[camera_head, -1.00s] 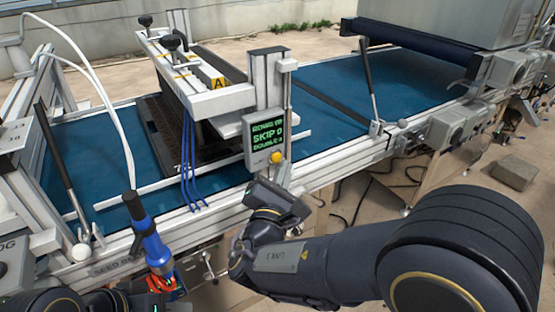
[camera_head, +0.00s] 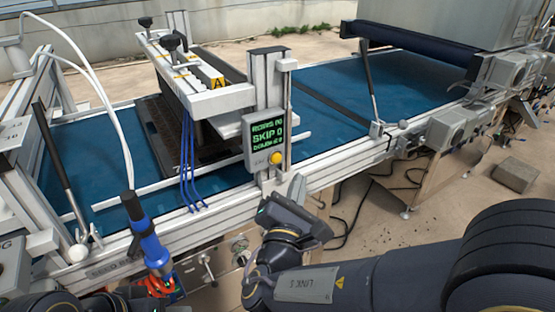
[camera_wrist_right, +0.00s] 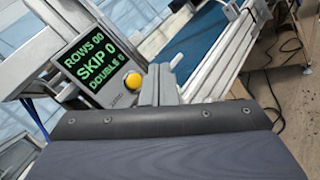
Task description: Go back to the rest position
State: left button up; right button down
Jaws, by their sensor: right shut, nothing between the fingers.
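My right gripper (camera_head: 298,188) is raised in front of the near rail, right of and below the display box. In the right wrist view its fingers (camera_wrist_right: 160,85) are together with nothing between them. The display box (camera_head: 257,140) shows green text; in the right wrist view (camera_wrist_right: 90,65) it reads ROWS 00, SKIP 0, DOUBLE 0. Its yellow button (camera_head: 277,157) is at the lower right, apart from the fingers in the head view. Parts of my left arm (camera_head: 45,302) show at the bottom left; its fingers cannot be made out.
A blue belt (camera_head: 330,82) runs through the machine, with a black tray (camera_head: 165,145) under the seeding head (camera_head: 205,95). A blue and black nozzle tool (camera_head: 147,240) stands at the near left. The near rail (camera_head: 330,173) is close to my right gripper. Open floor (camera_head: 440,215) lies to the right.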

dwell(0.4)
jog(key=s+d+f+m+g+h, duration=0.1)
jog(key=d+f+m+g+h, duration=0.3)
jog(key=d, duration=0.5)
jog(key=s+d+f+m+g+h, duration=0.15)
jog(key=d+m+g, duration=0.35)
jog(key=d, duration=0.5)
jog(key=s+d+f+m+g+y, duration=0.35)
jog(key=s+m, duration=0.25)
jog(key=s, duration=0.2)
jog(key=s+d+f+m+g+y, duration=0.3)
jog(key=s+f+m+g, duration=0.15)
jog(key=s, duration=0.25)
jog(key=s+a+r+m+t+y, duration=0.2)
jog(key=s+a+m+t+y, duration=0.25)
jog(key=m, duration=0.45)
notch_tip(320, 180, up, 20)
jog(key=g+y+p, duration=0.1)
jog(key=p, duration=1.8)
jog(key=shift+w+a+f, duration=0.25)
jog(key=shift+a, duration=0.1)
